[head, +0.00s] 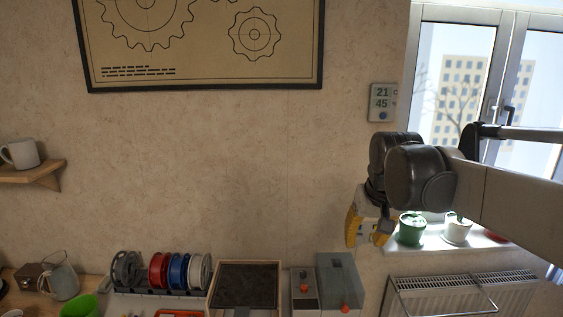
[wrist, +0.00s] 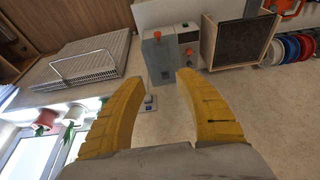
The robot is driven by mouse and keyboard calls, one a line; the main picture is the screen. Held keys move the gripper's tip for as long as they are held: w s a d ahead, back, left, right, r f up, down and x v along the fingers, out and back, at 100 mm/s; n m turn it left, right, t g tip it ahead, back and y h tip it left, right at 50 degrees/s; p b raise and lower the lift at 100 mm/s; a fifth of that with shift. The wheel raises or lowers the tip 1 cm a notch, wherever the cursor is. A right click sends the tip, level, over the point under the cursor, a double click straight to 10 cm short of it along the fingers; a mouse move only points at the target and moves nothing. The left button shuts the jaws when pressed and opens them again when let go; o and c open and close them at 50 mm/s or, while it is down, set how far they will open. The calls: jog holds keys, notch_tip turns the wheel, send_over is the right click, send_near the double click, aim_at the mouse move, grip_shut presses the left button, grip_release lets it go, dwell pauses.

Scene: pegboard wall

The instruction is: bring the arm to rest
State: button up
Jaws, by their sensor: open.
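My gripper (head: 366,229) hangs at the end of my arm on the right side of the head view, in front of the wall and left of the window. In the wrist view its two yellow fingers (wrist: 150,88) stand wide apart. Nothing is between them. Behind the gap I see bare wall and, farther off, grey boxes. In the head view part of the gripper is hidden behind my dark wrist joint.
A bench below holds several filament spools (head: 158,270), a dark-topped tray (head: 215,297) and a grey box (head: 338,280). Green and white pots (head: 411,229) stand on the sill near my gripper, above a radiator (head: 460,297). A framed gear poster (head: 200,84) hangs above clear wall.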

jog(key=s+f+t+b, duration=0.1)
jog(key=s+f, duration=0.4)
jog(key=s, duration=0.5)
jog(key=s+f+t+b, duration=0.1)
jog(key=s+f+t, duration=0.1)
jog(key=s+f, duration=0.4)
jog(key=s, duration=0.4)
jog(key=shift+s, duration=0.3)
dwell(1.5)
